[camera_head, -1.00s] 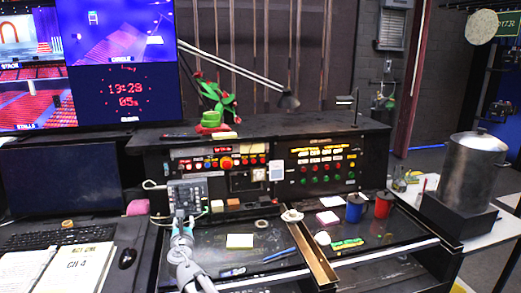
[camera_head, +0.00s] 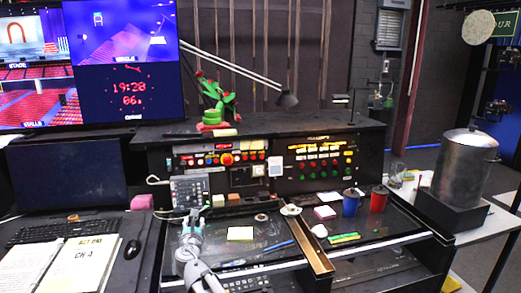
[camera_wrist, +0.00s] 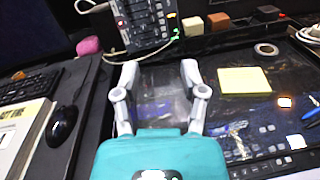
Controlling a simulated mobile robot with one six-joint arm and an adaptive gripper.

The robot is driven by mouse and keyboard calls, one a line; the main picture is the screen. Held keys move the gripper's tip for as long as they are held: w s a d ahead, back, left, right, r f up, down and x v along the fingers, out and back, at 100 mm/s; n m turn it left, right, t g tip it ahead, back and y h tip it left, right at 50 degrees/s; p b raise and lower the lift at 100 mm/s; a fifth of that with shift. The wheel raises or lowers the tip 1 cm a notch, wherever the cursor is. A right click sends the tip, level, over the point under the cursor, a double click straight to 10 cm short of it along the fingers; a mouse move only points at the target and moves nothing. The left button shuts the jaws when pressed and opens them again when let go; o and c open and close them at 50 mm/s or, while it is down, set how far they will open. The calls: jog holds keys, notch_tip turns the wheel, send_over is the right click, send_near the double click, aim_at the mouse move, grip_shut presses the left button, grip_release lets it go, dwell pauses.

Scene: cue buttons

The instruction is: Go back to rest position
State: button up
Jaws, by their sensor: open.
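My gripper (camera_head: 192,218) is in the lower left middle of the head view, above the left part of the desk's dark panel. In the wrist view my gripper (camera_wrist: 158,75) has its two grey fingers spread apart with nothing between them. Just beyond the fingertips stands a small grey keypad box (camera_head: 190,190) with rows of buttons; it also shows at the top of the wrist view (camera_wrist: 143,20). The fingers appear apart from it. The control console (camera_head: 262,165) with lit red, green and yellow buttons stands behind.
A yellow note (camera_head: 240,233) and a tape roll (camera_head: 261,217) lie right of my gripper. A blue mug (camera_head: 351,203) and a red mug (camera_head: 379,199) stand further right. A mouse (camera_head: 132,249), keyboard and open binder (camera_head: 85,262) lie left. A large metal pot (camera_head: 465,168) stands far right.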

jog(key=s+d+f+m+g+h, duration=0.1)
jog(key=d+f+m+g+h, duration=0.2)
jog(key=d+m, duration=0.55)
jog(key=s+d+f+m+g+h, duration=0.15)
jog(key=d+f+m, duration=0.3)
jog(key=d, duration=0.65)
jog(key=d+f+m+g+h, duration=0.3)
jog(key=d+m, duration=0.5)
jog(key=d, duration=0.1)
jog(key=s+d+f+m+g+y, duration=0.2)
jog(key=s+d+f+m+g, duration=0.3)
jog(key=s+m, duration=0.3)
jog(key=s+d+f+m+g+y, duration=0.2)
jog(key=s+d+m+g+y, duration=0.15)
jog(key=s+d+m, duration=0.35)
jog(key=s+a+f+g+b, duration=0.1)
jog(key=s+f+b, duration=0.3)
jog(key=f+b, duration=0.65)
notch_tip(320, 180, up, 13)
jog(key=p, duration=1.3)
jog(key=shift+h, duration=0.4)
jog(key=shift+f, duration=0.1)
